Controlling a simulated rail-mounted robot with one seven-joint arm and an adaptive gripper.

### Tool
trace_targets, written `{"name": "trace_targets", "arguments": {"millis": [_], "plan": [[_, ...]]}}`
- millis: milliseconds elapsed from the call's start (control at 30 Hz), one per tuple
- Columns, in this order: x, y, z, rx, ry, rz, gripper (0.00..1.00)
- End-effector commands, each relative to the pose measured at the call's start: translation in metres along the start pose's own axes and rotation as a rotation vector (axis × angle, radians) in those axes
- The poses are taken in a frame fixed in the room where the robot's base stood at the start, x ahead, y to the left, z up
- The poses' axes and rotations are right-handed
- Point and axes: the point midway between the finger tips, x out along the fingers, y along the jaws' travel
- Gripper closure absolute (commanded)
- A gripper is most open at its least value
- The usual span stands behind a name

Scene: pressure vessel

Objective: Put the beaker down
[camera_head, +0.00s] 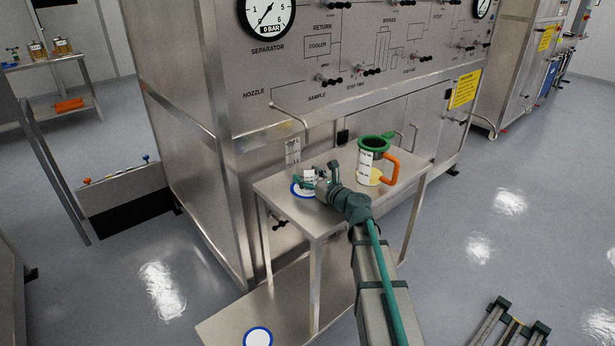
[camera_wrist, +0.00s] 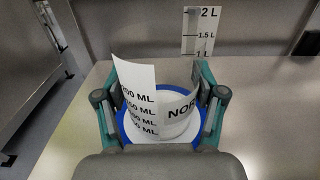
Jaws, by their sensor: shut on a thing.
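The beaker (camera_wrist: 160,115) is clear, with white labels showing ML marks and the letters "NOR". In the wrist view it stands between the two green fingers of my gripper (camera_wrist: 158,98), which are shut on its sides. In the head view my gripper (camera_head: 307,180) holds the beaker (camera_head: 308,175) at the left part of a small steel table (camera_head: 325,222). A white disc with a blue rim (camera_head: 298,192) lies on the tabletop under it. In the wrist view the blue rim (camera_wrist: 124,130) surrounds the beaker's base. I cannot tell whether the base touches the disc.
A jug (camera_head: 369,168) with a green rim and orange handle stands to the right on the table. The steel panel cabinet (camera_head: 215,130) rises behind. A litre scale label (camera_head: 292,151) is near the table's back edge. Another blue-rimmed disc (camera_head: 257,337) lies on the low platform.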

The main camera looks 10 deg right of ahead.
Motion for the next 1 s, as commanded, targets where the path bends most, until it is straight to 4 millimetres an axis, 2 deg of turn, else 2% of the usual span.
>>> {"name": "trace_targets", "arguments": {"millis": [233, 267, 400, 833, 1000], "plan": [[0.0, 0.0, -0.004, 0.0, 0.0, 0.0, 0.66], [0.0, 0.0, -0.004, 0.0, 0.0, 0.0, 0.29], [0.0, 0.0, -0.003, 0.0, 0.0, 0.0, 0.06], [0.0, 0.0, 0.003, 0.0, -0.001, 0.0, 0.06], [-0.023, 0.001, 0.001, 0.0, 0.0, -0.002, 0.06]]}}
